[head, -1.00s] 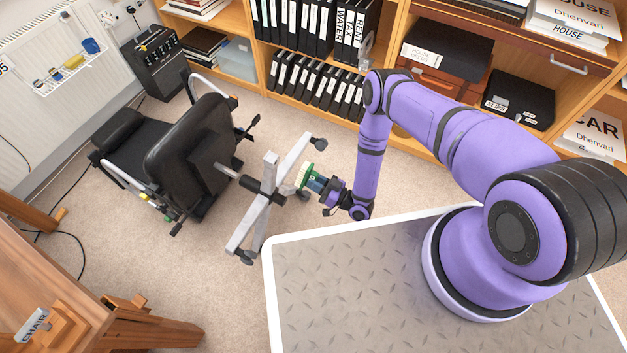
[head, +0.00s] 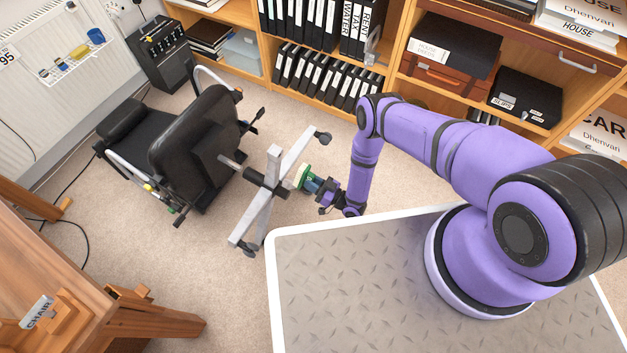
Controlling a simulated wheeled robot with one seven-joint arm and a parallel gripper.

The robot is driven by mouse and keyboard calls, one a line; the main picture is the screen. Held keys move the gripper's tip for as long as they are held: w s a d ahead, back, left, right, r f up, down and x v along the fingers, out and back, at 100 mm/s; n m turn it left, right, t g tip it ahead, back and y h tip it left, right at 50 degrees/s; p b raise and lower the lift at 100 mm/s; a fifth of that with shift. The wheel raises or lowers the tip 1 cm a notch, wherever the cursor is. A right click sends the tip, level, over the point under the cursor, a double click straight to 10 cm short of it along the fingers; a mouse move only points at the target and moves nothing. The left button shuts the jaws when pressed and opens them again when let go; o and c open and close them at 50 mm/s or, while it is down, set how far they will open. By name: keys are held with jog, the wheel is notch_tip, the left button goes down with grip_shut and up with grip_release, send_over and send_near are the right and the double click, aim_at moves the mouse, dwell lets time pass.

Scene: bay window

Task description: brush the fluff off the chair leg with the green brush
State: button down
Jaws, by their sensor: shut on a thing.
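A black office chair (head: 190,150) lies tipped on its side on the carpet. Its grey star base (head: 262,200) with castors faces my arm. My gripper (head: 318,185) is shut on the green brush (head: 303,176), whose pale bristle side faces left toward the chair base. The bristles are at or very close to a base leg (head: 291,152); I cannot tell whether they touch. Fluff on the leg is too small to make out.
A wooden shelf unit (head: 392,75) with black binders and boxes runs along the back. A wooden desk (head: 60,275) with a "CHAIR" label stands at lower left. A black heater-like box (head: 163,55) stands behind the chair. Carpet is clear between chair and shelves.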

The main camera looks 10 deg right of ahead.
aim_at(312, 177)
jog(key=shift+w+a, duration=0.1)
jog(key=shift+x, duration=2.85)
jog(key=shift+x, duration=0.85)
jog(key=shift+r, duration=0.1)
jog(key=shift+s+d+r, duration=0.1)
jog(key=shift+d+r, duration=0.05)
jog(key=shift+r, duration=1.05)
jog(key=shift+s+d+r, duration=0.15)
jog(key=shift+d+r, duration=0.05)
jog(key=shift+r, duration=1)
jog(key=shift+s+d+r, duration=0.1)
jog(key=shift+d+r, duration=0.05)
jog(key=shift+r, duration=1.1)
jog(key=shift+v, duration=3.1)
